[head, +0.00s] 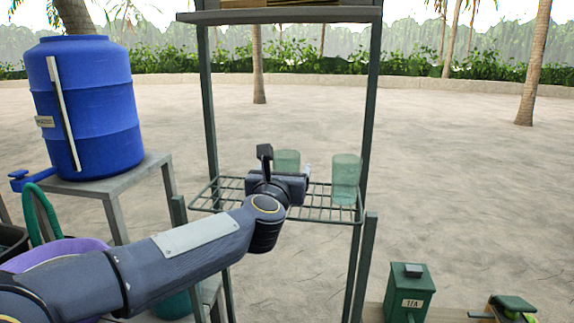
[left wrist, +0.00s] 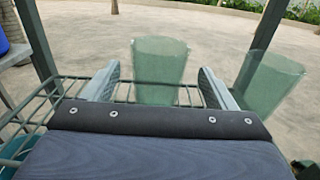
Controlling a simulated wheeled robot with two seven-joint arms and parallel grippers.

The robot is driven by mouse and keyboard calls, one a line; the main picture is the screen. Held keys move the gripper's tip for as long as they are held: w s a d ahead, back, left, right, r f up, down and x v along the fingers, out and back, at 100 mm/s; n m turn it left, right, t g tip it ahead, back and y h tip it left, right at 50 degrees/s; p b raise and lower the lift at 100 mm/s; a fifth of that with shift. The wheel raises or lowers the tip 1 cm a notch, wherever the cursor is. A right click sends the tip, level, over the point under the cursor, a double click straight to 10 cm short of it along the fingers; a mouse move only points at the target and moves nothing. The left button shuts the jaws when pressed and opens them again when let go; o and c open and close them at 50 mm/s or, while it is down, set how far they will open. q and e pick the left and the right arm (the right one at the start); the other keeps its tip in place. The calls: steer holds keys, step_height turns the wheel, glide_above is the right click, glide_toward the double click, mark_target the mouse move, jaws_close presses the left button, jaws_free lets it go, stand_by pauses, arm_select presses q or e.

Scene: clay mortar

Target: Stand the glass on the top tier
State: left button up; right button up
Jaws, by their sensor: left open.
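Two green see-through glasses stand upright at the wire tier (head: 228,192) of a dark metal rack. The left glass (head: 287,157) is partly hidden by my left gripper (head: 285,165); the right glass (head: 346,178) stands clear of it. In the left wrist view, the fingers of my left gripper (left wrist: 159,72) are apart, with the left glass (left wrist: 160,60) ahead between them. I cannot tell whether the fingers touch it. The right glass (left wrist: 268,82) is just outside the right finger. A flat upper tier (head: 290,15) crosses the top of the head view.
The rack's posts (head: 367,110) rise on both sides of the wire tier. A blue barrel (head: 90,105) stands on a grey stand (head: 150,170) at left. A green box (head: 409,293) is at lower right. There is open space between the tiers.

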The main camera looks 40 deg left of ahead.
arm_select(q)
steer(key=v, duration=0.6)
steer(key=shift+s, duration=0.2)
steer(key=shift+d, duration=0.1)
steer(key=s+d+f+m+g+h, duration=0.15)
steer(key=d+f+m+h, duration=0.3)
steer(key=m, duration=0.45)
steer(key=s+d+f+m+h, duration=0.25)
steer(key=d+m+h, duration=0.2)
steer(key=m, duration=0.35)
steer(key=s+d+f+m+h, duration=0.1)
steer(key=d+f+m+h, duration=0.25)
steer(key=d+m, duration=0.4)
steer(key=s+f+m+g, duration=0.8)
steer(key=s+f+m, duration=0.6)
steer(key=m, duration=0.1)
steer(key=shift+d+f+m+g, duration=0.35)
steer(key=shift+d+f, duration=0.05)
steer(key=shift+d, duration=0.1)
steer(key=shift+w+r, duration=0.1)
steer(key=shift+r, duration=0.05)
